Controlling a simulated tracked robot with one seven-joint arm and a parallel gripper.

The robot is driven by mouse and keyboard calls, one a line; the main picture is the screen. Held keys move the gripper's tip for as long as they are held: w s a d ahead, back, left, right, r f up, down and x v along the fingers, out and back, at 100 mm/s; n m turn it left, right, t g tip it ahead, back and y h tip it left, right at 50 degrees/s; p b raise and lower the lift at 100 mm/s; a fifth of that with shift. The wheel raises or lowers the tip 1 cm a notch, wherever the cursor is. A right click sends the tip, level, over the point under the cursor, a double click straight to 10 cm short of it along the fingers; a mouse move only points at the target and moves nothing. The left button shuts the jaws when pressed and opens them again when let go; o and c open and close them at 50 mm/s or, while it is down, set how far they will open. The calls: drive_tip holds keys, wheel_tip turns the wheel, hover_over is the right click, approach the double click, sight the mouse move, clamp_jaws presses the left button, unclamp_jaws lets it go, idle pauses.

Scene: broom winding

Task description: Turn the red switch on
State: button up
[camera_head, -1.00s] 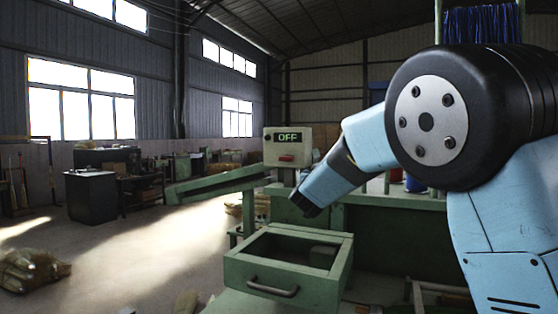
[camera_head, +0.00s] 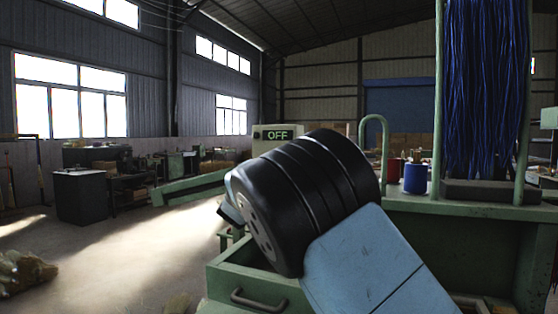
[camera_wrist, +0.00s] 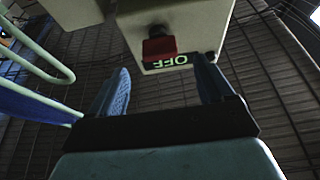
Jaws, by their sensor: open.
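The red switch (camera_wrist: 158,47) is on a pale control box (camera_wrist: 205,25) in the wrist view, beside a display that reads OFF (camera_wrist: 165,62) in green. In the head view the control box (camera_head: 259,147) shows its OFF display (camera_head: 278,134), but my arm hides the switch. My gripper (camera_wrist: 161,66) is open, with its two blue fingers apart. The switch appears between the fingertips in the wrist view, with nothing held. I cannot tell whether any finger touches the box.
A green open drawer unit (camera_head: 222,281) is below my arm. Blue broom strands (camera_head: 482,90) hang at the right above a green bench, with a blue container (camera_head: 415,178) on it. A green sloping arm (camera_head: 190,189) extends left of the box.

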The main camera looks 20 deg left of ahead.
drive_tip(key=x, duration=0.8)
drive_tip(key=shift+w, duration=0.1)
